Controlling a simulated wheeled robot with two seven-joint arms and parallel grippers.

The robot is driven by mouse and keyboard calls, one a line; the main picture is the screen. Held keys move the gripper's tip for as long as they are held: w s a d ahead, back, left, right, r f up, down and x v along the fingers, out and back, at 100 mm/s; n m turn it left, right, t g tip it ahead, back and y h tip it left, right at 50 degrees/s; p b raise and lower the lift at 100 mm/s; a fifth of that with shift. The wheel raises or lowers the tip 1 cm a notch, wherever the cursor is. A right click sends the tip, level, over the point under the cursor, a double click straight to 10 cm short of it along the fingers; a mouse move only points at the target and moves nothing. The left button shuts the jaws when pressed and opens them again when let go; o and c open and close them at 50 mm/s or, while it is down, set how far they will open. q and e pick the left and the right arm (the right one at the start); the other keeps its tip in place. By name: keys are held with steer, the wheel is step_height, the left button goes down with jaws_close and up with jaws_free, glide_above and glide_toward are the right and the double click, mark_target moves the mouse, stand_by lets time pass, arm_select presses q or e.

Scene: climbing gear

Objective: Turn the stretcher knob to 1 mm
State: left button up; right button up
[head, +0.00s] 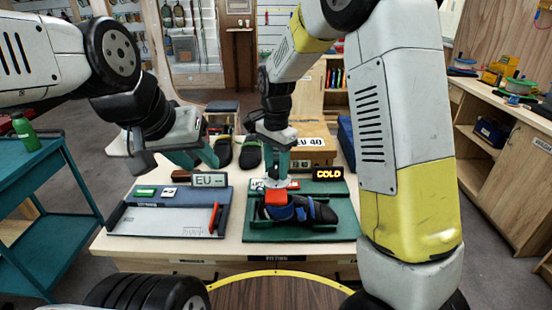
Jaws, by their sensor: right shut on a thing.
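A climbing shoe (318,211), dark with blue straps, lies on a green board (260,232) on the table. A red block (277,200) sits at the shoe's opening, with a pale piece just above it. My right gripper (276,178) points down over this and is shut at the pale piece, which seems to be the stretcher knob; the fingers mostly hide it. I cannot read any mm marks. A display reading "COLD" (328,174) stands at the board's back right. My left gripper (200,162) is empty, with fingers apart, above the back of the grey-blue tray.
The grey-blue tray (160,222) holds an EU sign (209,180), a green-and-white item and a red pen-like tool (214,217). More shoes (250,153) and a box marked EU 40 (313,143) stand behind. A teal cart (40,240) is at left, wooden shelves at right.

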mark_target(276, 170)
steer(key=o, duration=1.4)
steer(key=shift+c, duration=0.2)
step_height(276, 170, up, 8)
steer(key=shift+f, duration=0.25)
steer(key=shift+r, duration=0.15)
steer(key=shift+s+d+r, duration=0.1)
steer(key=shift+d, duration=0.1)
steer(key=s+d+r+n+t+y, duration=0.1)
steer(key=s+d+r+n+t, duration=0.2)
steer(key=s+d, duration=0.4)
steer(key=s+d+r+n+t+y, duration=0.1)
steer(key=s+d+r+n+t, duration=0.2)
steer(key=s, duration=1)
steer(key=d+r+n, duration=0.1)
steer(key=d+n, duration=0.2)
steer(key=shift+s+d+r+n, duration=0.25)
steer(key=shift+d+r+n, duration=0.05)
steer(key=shift+d, duration=0.05)
